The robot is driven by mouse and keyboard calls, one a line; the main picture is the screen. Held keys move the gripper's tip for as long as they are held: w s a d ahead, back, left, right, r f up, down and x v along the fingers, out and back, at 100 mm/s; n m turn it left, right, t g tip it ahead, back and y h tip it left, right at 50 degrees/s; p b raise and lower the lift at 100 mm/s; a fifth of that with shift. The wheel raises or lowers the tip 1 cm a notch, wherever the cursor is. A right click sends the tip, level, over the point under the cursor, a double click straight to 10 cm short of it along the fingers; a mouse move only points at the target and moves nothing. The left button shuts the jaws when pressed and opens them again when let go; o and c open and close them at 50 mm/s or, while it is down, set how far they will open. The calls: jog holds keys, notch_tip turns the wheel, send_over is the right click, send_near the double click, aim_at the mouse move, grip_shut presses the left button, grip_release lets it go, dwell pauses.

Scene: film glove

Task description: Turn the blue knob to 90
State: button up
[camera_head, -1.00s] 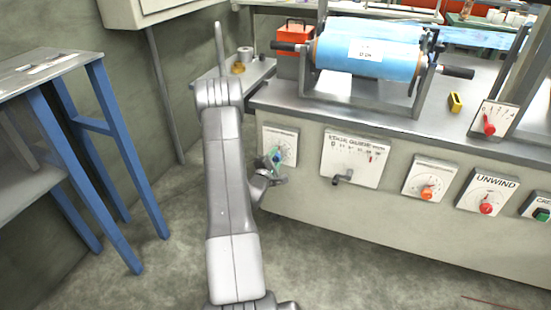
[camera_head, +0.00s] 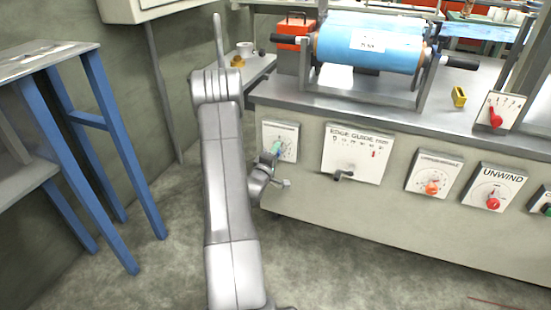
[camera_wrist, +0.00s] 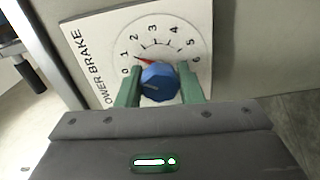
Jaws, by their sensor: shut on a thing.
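The blue knob (camera_wrist: 158,84) sits on a white dial plate (camera_wrist: 185,22) marked 0 to 6, with the partly hidden label "OWER BRAKE". A red pointer (camera_wrist: 145,61) by the knob points near the 1. My gripper (camera_wrist: 160,84) has one green finger on each side of the knob and is shut on it. In the head view, my gripper (camera_head: 276,149) is at the dial plate (camera_head: 288,134) on the machine's left front. The knob is mostly hidden there by the fingers.
Orange (camera_head: 432,188) and red (camera_head: 493,203) knobs are farther right. A blue-legged table (camera_head: 130,150) stands left. Open floor lies in front.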

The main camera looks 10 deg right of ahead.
jog(key=m+b, duration=0.4)
jog(key=m, duration=0.2)
jog(key=shift+f+m, duration=0.15)
jog(key=shift+m, duration=0.15)
jog(key=m+b, duration=0.1)
jog(key=m, duration=0.3)
jog(key=shift+m, duration=0.4)
jog(key=o, duration=1)
jog(key=shift+c, duration=0.2)
jog(key=p+v, duration=0.3)
jog(key=v, duration=1)
jog(key=shift+s+a, duration=0.3)
